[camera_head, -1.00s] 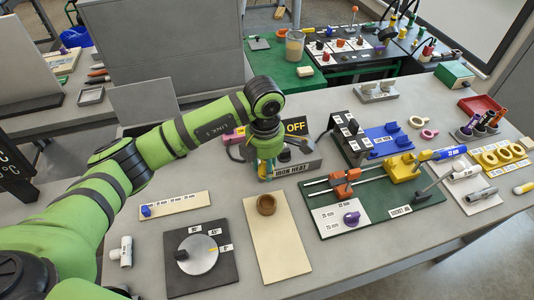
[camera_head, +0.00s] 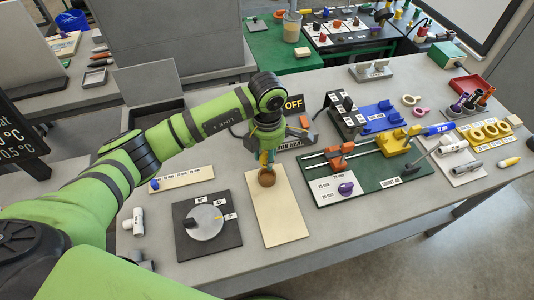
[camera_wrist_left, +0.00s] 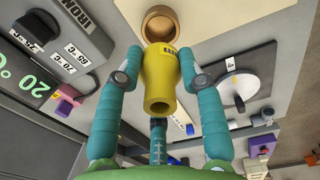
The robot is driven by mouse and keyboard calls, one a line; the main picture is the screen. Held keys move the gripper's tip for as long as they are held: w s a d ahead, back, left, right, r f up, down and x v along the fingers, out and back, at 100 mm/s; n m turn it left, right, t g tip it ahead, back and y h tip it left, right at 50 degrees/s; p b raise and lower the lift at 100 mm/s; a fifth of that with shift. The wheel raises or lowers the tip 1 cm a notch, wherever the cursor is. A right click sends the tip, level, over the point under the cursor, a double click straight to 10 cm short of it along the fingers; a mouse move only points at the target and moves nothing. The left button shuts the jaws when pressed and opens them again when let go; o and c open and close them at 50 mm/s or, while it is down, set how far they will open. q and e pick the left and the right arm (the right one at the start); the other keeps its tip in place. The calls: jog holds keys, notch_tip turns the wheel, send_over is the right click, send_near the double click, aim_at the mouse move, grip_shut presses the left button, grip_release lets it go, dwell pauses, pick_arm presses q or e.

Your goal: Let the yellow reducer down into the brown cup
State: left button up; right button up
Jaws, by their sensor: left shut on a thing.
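My left gripper (camera_head: 266,162) reaches down at the far end of the cream board, with its fingertips over the back of the brown cup (camera_head: 267,179). In the head view the fingers mostly hide the reducer. My right gripper is out of view.
The cream board (camera_head: 278,220) under the cup is otherwise bare. A dark plate with a grey dial (camera_head: 205,222) lies to its left, and a green clamp base (camera_head: 375,180) to its right. The heating iron stand (camera_head: 296,137) is close behind the gripper.

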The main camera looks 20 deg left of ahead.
pick_arm(q)
jog(key=shift+f+b, duration=0.3)
jog(key=shift+f, duration=0.25)
jog(key=shift+f+b, duration=0.3)
jog(key=shift+f, duration=0.05)
notch_tip(320, 180, down, 3)
jog(key=b, duration=0.2)
jog(key=shift+b, duration=0.4)
jog(key=shift+f, duration=0.25)
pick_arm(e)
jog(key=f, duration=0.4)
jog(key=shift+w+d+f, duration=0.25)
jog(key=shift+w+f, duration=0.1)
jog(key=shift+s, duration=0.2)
pick_arm(q)
jog(key=shift+f+b, duration=0.1)
jog(key=shift+b, duration=0.25)
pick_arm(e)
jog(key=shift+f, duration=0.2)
pick_arm(q)
jog(key=shift+f, duration=0.1)
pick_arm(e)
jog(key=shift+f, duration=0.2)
pick_arm(q)
jog(key=shift+b, duration=0.4)
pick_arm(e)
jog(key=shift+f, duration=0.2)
